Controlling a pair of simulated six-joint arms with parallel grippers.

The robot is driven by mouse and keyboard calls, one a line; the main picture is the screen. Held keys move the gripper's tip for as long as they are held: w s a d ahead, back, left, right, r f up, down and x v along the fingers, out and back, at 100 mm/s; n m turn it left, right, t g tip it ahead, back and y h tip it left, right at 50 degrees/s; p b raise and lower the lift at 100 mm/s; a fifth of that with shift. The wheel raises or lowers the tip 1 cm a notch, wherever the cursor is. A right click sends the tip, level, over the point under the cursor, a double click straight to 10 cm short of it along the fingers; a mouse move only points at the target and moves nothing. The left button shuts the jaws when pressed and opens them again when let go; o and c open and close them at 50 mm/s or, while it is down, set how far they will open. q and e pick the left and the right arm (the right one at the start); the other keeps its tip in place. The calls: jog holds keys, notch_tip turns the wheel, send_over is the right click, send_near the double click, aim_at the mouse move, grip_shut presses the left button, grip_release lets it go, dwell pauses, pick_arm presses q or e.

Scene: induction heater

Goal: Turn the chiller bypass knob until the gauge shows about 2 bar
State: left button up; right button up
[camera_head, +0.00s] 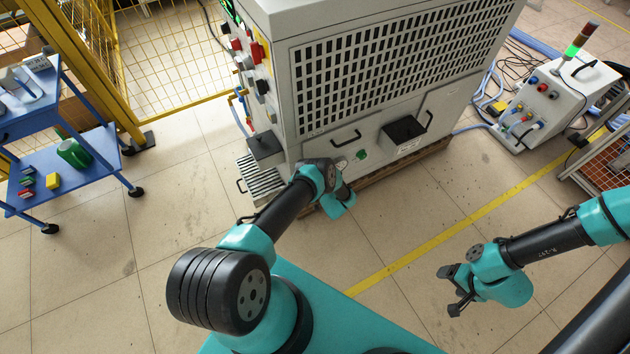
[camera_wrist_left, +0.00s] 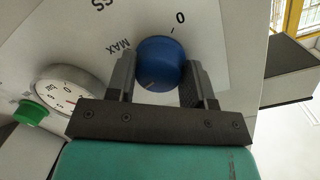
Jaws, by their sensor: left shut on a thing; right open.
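The blue bypass knob (camera_wrist_left: 160,62) is on a white panel marked MAX and 0, in the left wrist view. My left gripper (camera_wrist_left: 163,85) has one finger on each side of it and is shut on it. A round white gauge (camera_wrist_left: 68,90) with a red needle sits left of the knob; its reading is too small to tell surely. In the head view my left gripper (camera_head: 338,190) is at the low front of the grey cabinet (camera_head: 283,90), and my wrist hides the knob. My right gripper (camera_head: 457,290) is open and empty above the floor.
A green knob (camera_wrist_left: 30,112) is beside the gauge. Black boxes (camera_head: 404,130) and handles stick out from the cabinet front. A blue cart (camera_head: 70,165) stands at left, and a small white unit with a lamp (camera_head: 550,100) at right.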

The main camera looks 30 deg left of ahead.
pick_arm(q)
jog(key=shift+m, duration=0.7)
jog(key=o, duration=0.9)
jog(key=v, duration=1.7)
jog(key=shift+d, duration=0.25)
jog(key=shift+w, duration=0.15)
